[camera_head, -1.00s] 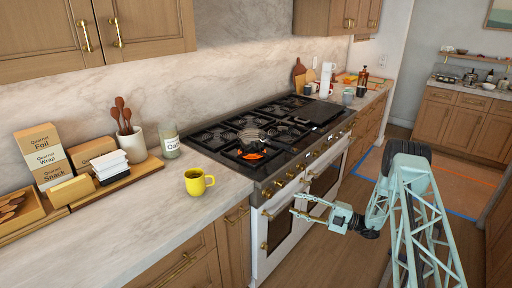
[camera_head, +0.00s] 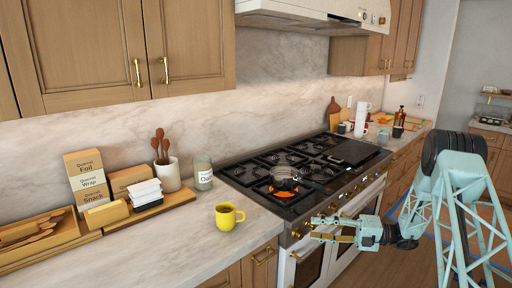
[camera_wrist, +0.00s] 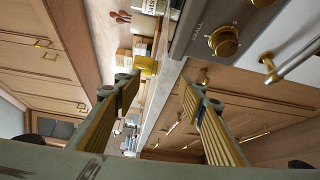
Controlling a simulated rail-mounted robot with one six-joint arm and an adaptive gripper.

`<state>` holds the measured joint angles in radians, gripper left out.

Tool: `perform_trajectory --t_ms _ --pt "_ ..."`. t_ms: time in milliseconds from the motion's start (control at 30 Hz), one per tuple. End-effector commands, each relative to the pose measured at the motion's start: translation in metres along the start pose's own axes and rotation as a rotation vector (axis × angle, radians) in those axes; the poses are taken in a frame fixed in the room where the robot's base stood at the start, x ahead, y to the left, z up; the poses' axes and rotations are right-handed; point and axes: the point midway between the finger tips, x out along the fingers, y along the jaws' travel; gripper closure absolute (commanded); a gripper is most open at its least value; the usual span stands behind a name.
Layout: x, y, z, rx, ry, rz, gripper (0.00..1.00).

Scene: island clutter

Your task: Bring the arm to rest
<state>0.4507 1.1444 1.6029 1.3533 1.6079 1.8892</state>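My gripper (camera_head: 318,228) is at the end of my pale green arm, in front of the stove's front edge at the lower right of the head view. In the wrist view its two fingers (camera_wrist: 163,100) stand wide apart with nothing between them. The gripper is open and empty, and touches nothing that I can see.
A yellow mug (camera_head: 228,217) stands on the counter (camera_head: 190,238) left of the stove (camera_head: 290,205). An oats jar (camera_head: 203,172), a utensil crock (camera_head: 167,175) and boxes (camera_head: 87,178) stand by the wall.

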Motion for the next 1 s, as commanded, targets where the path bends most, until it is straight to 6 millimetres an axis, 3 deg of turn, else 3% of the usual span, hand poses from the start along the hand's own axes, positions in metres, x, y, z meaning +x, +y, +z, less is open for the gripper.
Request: perform_trajectory --t_ms 400,1000 --pt "0.022 0.067 -0.034 -0.219 0.122 -0.092 0.63" --pt "0.044 0.149 -0.096 -0.541 0.314 -0.2 0.63"
